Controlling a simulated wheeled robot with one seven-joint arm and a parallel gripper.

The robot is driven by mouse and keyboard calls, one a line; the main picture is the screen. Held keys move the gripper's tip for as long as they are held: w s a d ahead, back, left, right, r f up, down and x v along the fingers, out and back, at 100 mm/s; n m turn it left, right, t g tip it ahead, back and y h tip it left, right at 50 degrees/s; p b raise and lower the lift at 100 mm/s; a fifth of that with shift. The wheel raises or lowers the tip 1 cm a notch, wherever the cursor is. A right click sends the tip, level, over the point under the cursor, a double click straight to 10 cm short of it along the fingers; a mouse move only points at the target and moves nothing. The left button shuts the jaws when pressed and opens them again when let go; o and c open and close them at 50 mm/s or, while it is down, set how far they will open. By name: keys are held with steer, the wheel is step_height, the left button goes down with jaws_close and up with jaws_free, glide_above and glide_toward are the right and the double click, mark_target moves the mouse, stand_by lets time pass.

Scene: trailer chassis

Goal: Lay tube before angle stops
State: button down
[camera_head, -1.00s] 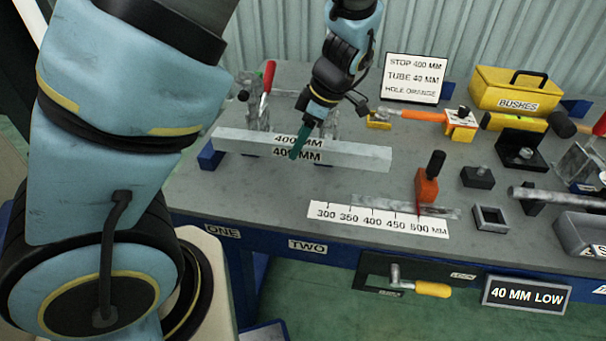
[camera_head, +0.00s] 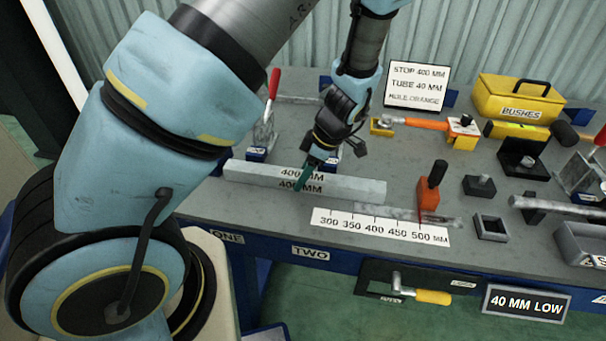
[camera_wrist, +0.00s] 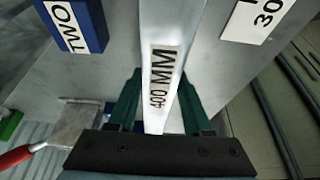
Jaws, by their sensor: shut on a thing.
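A pale grey square tube (camera_head: 350,187) marked 400 MM lies across the left part of the bench in the head view. My gripper (camera_head: 303,184) is shut on it near its middle. In the wrist view the green fingers (camera_wrist: 160,112) sit on either side of the tube (camera_wrist: 163,40). Two blue blocks, at the left (camera_head: 256,154) and right (camera_head: 331,165), stand behind the tube, partly hidden by it and my arm. I cannot tell the angle stops apart for certain, nor whether the tube touches the bench.
A scale strip (camera_head: 378,227) lies to the front right, with an orange block (camera_head: 428,200) by it. A red-handled clamp (camera_head: 273,84) stands behind the tube. A blue block marked TWO (camera_wrist: 75,22) is beside the tube in the wrist view.

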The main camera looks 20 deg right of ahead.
steer(key=shift+f, duration=0.1)
steer(key=shift+c, duration=1.6)
jaws_free()
steer(key=b+v, duration=0.3)
steer(key=v, duration=0.9)
steer(key=a+r+m+h, duration=0.1)
steer(key=a+m, duration=0.5)
steer(key=a, duration=0.7)
steer(key=w+a+r+m+h, duration=0.1)
steer(key=a+m, duration=0.6)
steer(key=a, duration=0.7)
steer(key=shift+w+r+g+h, duration=0.25)
steer(key=shift+r+h, duration=0.45)
steer(key=shift+h, duration=0.4)
